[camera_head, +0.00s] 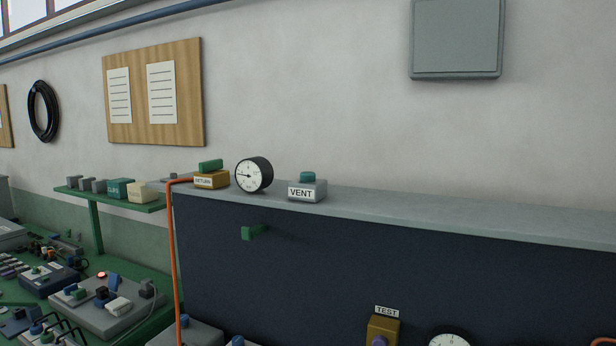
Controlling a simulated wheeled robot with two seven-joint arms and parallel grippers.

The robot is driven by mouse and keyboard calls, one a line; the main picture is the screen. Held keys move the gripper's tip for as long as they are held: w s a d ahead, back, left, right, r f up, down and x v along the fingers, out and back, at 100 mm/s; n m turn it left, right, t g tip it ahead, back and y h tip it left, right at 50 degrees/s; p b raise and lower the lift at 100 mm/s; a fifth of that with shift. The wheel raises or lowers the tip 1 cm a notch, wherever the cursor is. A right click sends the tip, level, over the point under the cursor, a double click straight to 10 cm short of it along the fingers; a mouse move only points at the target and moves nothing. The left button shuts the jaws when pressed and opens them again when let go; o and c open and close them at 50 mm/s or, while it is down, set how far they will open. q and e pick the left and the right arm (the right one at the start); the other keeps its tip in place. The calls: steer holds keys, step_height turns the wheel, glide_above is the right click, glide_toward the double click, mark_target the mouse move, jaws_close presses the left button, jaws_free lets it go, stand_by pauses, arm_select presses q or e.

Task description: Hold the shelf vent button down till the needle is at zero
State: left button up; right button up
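The vent button (308,176) is a teal cap on a grey box labelled VENT (307,191), standing on the grey shelf (420,208). The round gauge (249,175) with a black case and white face stands on the shelf to the left of the vent box. Its needle seems to point left, but the dial is too small to read exactly. Neither of my grippers shows in the head view, and nothing touches the vent button.
A yellow box labelled RETURN (211,180) with a green handle stands left of the gauge, with an orange hose (174,260) running down from it. A green handle (254,232) juts from the dark panel. A TEST box (382,331) and second gauge (449,340) sit low. The shelf's right side is clear.

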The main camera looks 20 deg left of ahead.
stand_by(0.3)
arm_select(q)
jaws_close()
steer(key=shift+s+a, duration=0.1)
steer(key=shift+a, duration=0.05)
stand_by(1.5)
